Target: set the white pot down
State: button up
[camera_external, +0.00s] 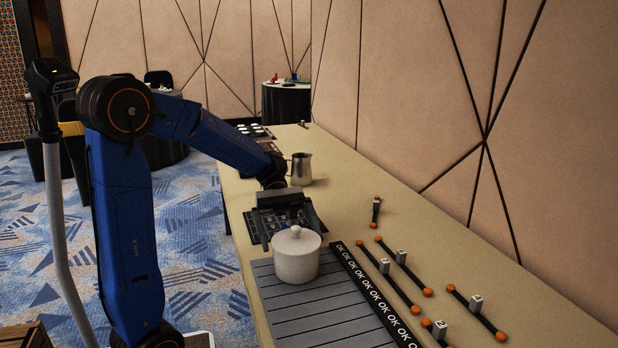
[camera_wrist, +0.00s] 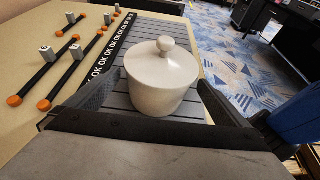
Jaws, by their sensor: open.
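The white pot (camera_external: 297,256) with its round-knobbed lid stands upright on the grey slatted mat (camera_external: 322,318), near the mat's far end in the external view. In the wrist view the pot (camera_wrist: 160,85) is in the middle, with the mat (camera_wrist: 150,32) under and behind it. My gripper (camera_external: 291,236) is open. Its two fingers show in the wrist view (camera_wrist: 152,100), one on each side of the pot, with a visible gap at least on the right. I cannot tell whether the left finger touches the pot. The pot's near lower side is partly hidden by my gripper's body.
A strip marked "OK" (camera_external: 372,292) runs along the mat's right side. Several black rods with orange ends (camera_external: 404,266) and numbered grey blocks lie to the right. A metal pitcher (camera_external: 301,169) stands beyond my gripper. A wall (camera_external: 480,120) borders the table's right side.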

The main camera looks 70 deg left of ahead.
jog(key=v, duration=0.7)
dwell(0.3)
jog(key=s+d+r+m+t+y, duration=0.2)
jog(key=s+d+m+y, duration=0.2)
jog(key=s+d, duration=0.65)
jog(key=s+d+f+m+y, duration=0.4)
jog(key=s+f+m+y, duration=0.3)
jog(key=s+f, duration=0.4)
jog(key=shift+w+a+r+m+t+y, duration=0.1)
jog(key=shift+w+a+m+t+y, duration=0.5)
jog(key=shift+m, duration=0.55)
jog(key=shift+w+a+f+m+t+y, duration=0.1)
jog(key=shift+w+a+m+t+y, duration=0.2)
jog(key=shift+w+a+m, duration=0.7)
jog(key=shift+w+a+r+m+t+y, duration=0.1)
jog(key=shift+w+a+m+t+y, duration=0.35)
jog(key=shift+m, duration=0.9)
jog(key=shift+w, duration=0.2)
